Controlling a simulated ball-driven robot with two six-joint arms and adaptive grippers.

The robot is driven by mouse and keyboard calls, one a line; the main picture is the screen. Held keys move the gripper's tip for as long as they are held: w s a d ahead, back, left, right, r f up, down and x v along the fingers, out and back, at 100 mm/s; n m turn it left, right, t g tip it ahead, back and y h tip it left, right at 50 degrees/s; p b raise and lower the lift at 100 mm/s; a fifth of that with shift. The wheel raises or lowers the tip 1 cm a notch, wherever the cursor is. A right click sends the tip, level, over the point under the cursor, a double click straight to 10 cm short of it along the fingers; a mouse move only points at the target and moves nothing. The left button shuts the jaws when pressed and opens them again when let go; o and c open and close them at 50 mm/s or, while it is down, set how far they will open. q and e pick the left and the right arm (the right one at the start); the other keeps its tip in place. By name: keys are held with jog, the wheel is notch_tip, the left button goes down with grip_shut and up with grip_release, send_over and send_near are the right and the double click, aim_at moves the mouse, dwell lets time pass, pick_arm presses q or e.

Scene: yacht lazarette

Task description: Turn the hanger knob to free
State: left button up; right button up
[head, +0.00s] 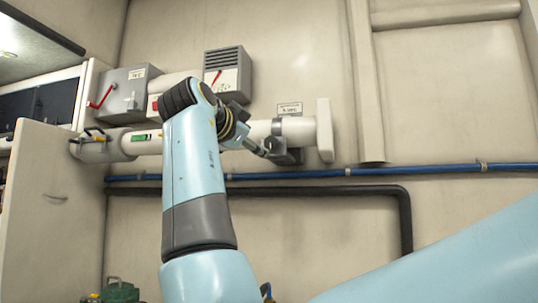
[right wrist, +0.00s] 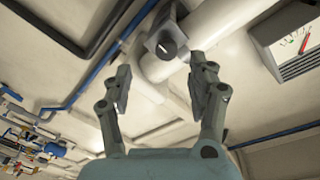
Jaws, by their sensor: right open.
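The hanger knob (right wrist: 167,45) is a dark round knob with a short white mark on its face, on a grey block. In the right wrist view it lies ahead of my right gripper (right wrist: 161,74), above the gap between the fingertips. The fingers are apart, with nothing between them. In the head view, my right gripper (head: 256,147) is beside the grey block (head: 289,157) below the white pipe (head: 303,130); the knob's face cannot be made out there. A grey clamp (head: 277,127) rings the pipe under a small label (head: 289,109). My left gripper is not in view.
A grey box with a red lever (head: 122,95) and a vented grey box (head: 228,75) are on the wall. A blue hose (head: 430,170) and a black pipe (head: 330,189) run below the white pipe. A pale panel (head: 45,210) stands at left.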

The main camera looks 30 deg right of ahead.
aim_at(270, 143)
jog(key=shift+m, duration=0.3)
jog(key=x, duration=0.3)
jog(key=r+x, duration=0.1)
jog(key=x, duration=0.3)
jog(key=r+p+x, duration=0.1)
jog(key=x, duration=0.2)
jog(key=shift+d, duration=0.4)
jog(key=c, duration=1.1)
jog(key=shift+c, duration=0.2)
